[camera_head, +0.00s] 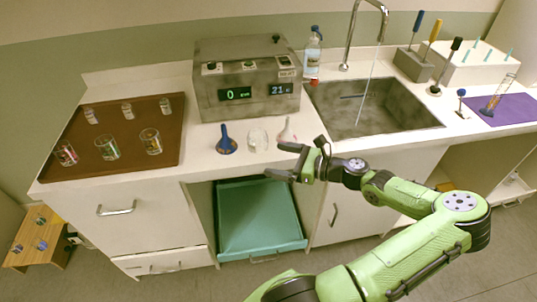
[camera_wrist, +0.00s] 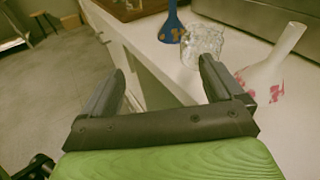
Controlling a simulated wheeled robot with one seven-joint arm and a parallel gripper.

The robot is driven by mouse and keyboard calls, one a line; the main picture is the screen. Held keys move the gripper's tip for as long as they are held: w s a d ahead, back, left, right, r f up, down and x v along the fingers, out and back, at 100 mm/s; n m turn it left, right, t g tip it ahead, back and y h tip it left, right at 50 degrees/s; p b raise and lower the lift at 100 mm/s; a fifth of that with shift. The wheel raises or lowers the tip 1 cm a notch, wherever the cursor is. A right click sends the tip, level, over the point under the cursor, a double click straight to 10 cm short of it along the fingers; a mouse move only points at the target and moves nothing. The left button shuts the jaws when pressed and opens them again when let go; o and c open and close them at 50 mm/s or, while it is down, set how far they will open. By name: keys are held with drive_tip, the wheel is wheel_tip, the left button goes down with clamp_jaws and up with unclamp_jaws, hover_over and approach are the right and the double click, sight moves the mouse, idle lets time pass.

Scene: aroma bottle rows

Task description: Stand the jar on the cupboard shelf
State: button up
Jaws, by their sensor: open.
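A clear glass jar (camera_head: 258,139) stands upright on the counter between a blue bottle and a white bottle. In the wrist view the jar (camera_wrist: 203,45) is just beyond the right fingertip, with a patterned surface. My gripper (camera_head: 275,161) is open and empty at the counter's front edge, close to the jar. In the wrist view the fingers of my gripper (camera_wrist: 162,66) are spread, with nothing between them. An open cupboard (camera_head: 487,180) shows below the counter at the right; its shelf is only partly visible.
The blue bottle (camera_head: 227,140) and white bottle with pink marks (camera_head: 287,131) flank the jar closely. A grey heater box (camera_head: 248,82) stands behind. A brown tray (camera_head: 170,122) with several glasses is left, the sink (camera_head: 400,108) right. A teal drawer (camera_head: 262,249) hangs open below.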

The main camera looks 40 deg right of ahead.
sight(265, 137)
drive_tip(key=s+d+m+t+h, duration=0.3)
drive_tip(key=d, duration=0.2)
drive_tip(key=shift+m, duration=0.3)
drive_tip(key=w+b, duration=0.1)
drive_tip(key=w, duration=0.4)
drive_tip(key=w+a+b, duration=0.1)
drive_tip(key=w+b, duration=0.1)
drive_tip(key=w, duration=0.3)
drive_tip(key=w+a+b, duration=0.1)
drive_tip(key=w, duration=0.4)
drive_tip(key=shift+a+r, duration=0.15)
drive_tip(key=shift+w, duration=0.2)
drive_tip(key=shift+s+r, duration=0.1)
